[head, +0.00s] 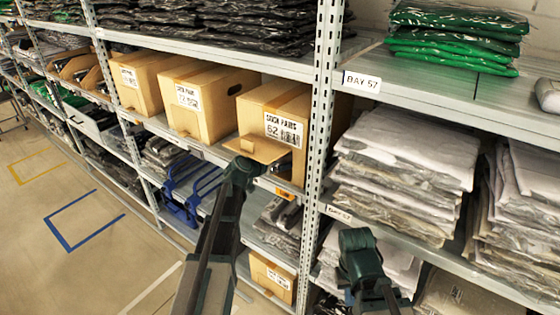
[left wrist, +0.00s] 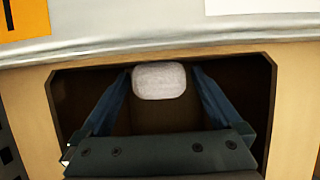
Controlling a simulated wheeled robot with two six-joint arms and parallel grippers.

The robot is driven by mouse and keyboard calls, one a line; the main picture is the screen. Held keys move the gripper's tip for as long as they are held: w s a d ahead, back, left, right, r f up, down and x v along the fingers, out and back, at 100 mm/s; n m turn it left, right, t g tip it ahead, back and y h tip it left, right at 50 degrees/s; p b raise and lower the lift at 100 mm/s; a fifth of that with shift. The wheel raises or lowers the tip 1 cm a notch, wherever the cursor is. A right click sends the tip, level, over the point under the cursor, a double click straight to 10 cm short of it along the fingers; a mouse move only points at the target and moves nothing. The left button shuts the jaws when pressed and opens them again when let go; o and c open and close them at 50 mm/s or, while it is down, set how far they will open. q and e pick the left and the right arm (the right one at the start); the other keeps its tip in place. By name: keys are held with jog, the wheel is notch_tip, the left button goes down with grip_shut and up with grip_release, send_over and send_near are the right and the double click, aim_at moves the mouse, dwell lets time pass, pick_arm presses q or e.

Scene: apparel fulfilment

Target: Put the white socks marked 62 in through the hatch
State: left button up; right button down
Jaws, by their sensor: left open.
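The cardboard box marked 62 (head: 283,130) stands on the middle shelf, and its hatch flap (head: 258,148) sticks outward. My left gripper (head: 242,166) is at the hatch, just below the flap. In the left wrist view the fingers of my left gripper (left wrist: 161,75) are spread inside the dark hatch opening (left wrist: 235,90). A small pale, rounded bundle, seemingly the white socks (left wrist: 159,80), sits between the fingertips inside the opening. I cannot read any mark on it. My right gripper (head: 358,243) is in front of the right bay; its fingers cannot be made out.
Two similar boxes (head: 193,98) stand left of it. A metal upright (head: 322,90) rises just right of the box. Stacks of bagged white garments (head: 405,165) fill the right bay. A blue rack (head: 190,185) is lower left.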

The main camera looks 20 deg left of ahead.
pick_arm(q)
jog(key=p+v, duration=0.4)
jog(key=v, duration=0.8)
pick_arm(e)
notch_tip(320, 180, up, 5)
jog(key=shift+f, duration=0.2)
jog(key=shift+s, duration=0.1)
